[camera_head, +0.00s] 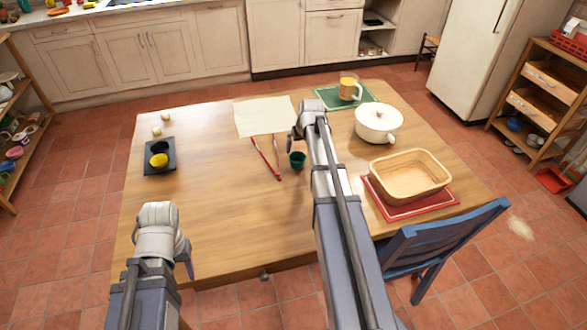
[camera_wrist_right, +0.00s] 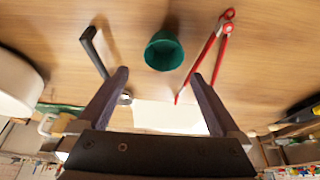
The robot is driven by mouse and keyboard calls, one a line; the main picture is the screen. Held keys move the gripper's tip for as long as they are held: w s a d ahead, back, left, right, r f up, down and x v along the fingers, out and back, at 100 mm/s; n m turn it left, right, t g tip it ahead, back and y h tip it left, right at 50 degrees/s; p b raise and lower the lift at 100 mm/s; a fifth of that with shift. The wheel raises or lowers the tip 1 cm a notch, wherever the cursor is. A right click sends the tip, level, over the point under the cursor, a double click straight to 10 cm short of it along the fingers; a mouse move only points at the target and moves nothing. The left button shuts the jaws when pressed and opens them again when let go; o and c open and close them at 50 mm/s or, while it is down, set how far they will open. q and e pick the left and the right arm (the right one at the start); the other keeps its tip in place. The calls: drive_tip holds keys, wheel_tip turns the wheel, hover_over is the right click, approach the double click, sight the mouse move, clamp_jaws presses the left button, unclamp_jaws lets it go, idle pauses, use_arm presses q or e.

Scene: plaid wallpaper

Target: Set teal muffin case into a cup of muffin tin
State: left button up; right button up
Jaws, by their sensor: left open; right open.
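The teal muffin case (camera_head: 297,160) stands on the wooden table just left of my right arm. It also shows in the right wrist view (camera_wrist_right: 164,52), beyond the gap between the fingertips. My right gripper (camera_wrist_right: 161,76) is open and empty, apart from the case. In the head view my right gripper (camera_head: 298,134) is over the table near the cloth. The dark muffin tin (camera_head: 152,169) lies at the table's left side. A yellow case (camera_head: 159,160) sits in its nearer cup; the farther cup looks dark. My left gripper (camera_head: 184,258) is open and empty at the front left.
Red tongs (camera_head: 265,158) lie left of the teal case, by a cream cloth (camera_head: 264,115). A black-handled tool (camera_wrist_right: 95,50) lies on its other side. A white pot (camera_head: 378,122), a basket (camera_head: 410,174) and a mug (camera_head: 347,88) stand right. The table's left middle is clear.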

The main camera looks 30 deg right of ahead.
sight(296, 161)
drive_tip(key=shift+b+x, duration=1.2)
drive_tip(key=shift+x, duration=0.15)
drive_tip(key=shift+a+f, duration=0.1)
drive_tip(key=b+x, duration=0.5)
drive_tip(key=shift+s+a+f, duration=0.2)
drive_tip(key=shift+s+a, duration=0.05)
drive_tip(key=shift+a, duration=0.05)
drive_tip(key=shift+r, duration=0.1)
drive_tip(key=c, duration=1.4)
drive_tip(key=shift+r, duration=0.1)
